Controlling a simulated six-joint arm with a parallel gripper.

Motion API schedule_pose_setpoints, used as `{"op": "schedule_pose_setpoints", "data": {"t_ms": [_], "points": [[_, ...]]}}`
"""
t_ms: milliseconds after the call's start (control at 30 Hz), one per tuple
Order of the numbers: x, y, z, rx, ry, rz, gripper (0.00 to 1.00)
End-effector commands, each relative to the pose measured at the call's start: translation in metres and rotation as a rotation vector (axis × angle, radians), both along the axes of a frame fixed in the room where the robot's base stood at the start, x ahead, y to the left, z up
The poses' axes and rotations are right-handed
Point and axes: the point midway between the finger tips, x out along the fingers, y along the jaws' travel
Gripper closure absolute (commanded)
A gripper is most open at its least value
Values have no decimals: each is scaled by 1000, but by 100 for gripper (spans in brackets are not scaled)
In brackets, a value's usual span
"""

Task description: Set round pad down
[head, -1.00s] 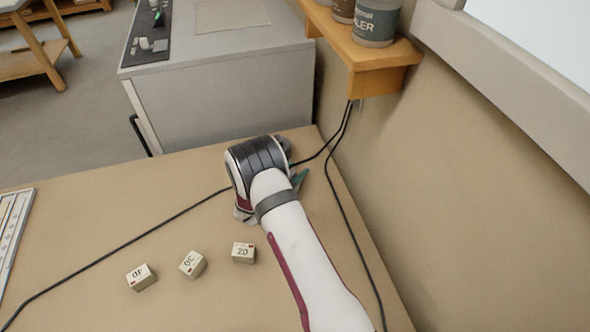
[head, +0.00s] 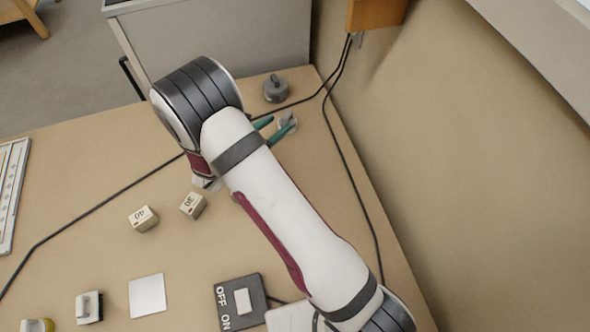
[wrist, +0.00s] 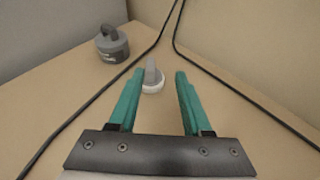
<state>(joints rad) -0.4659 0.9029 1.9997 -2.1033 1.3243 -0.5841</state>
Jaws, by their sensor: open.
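A round pad (head: 289,120), a white disc with a grey upright grip, stands on the bench near its right edge. It also shows in the wrist view (wrist: 153,82), just beyond and between the fingertips. My gripper (head: 274,128) is open, with its green fingers pointing at the pad. In the wrist view my gripper (wrist: 158,76) has a clear gap between its fingers, and nothing is clamped. The pad appears upright on the bench top. My arm hides part of the gripper in the head view.
A dark grey round weight with a handle (head: 275,89) stands behind the pad. A black cable (head: 352,170) runs along the wall side. Small number blocks (head: 143,218), a white square plate (head: 147,295) and an OFF/ON switch box (head: 240,300) lie to the left and front.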

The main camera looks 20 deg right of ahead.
Motion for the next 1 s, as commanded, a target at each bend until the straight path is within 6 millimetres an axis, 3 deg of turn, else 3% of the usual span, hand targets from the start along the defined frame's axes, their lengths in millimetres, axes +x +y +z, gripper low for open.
{"op": "schedule_pose_setpoints", "data": {"t_ms": [67, 133, 233, 333, 400, 433, 500, 633, 1000], "points": [[-19, -30, 35, 89, -88, -193, 51], [-62, -67, 75, 235, -219, -496, 51], [-154, -97, 114, 493, -437, -1013, 51], [-242, -80, 130, 770, -632, -1542, 51], [-284, -48, 134, 955, -723, -1874, 51], [-296, -33, 136, 1024, -747, -1995, 51], [-313, -3, 140, 1158, -775, -2218, 51], [-322, 28, 147, 1283, -771, -2429, 51], [-323, 32, 148, 1297, -763, -2454, 51]]}}
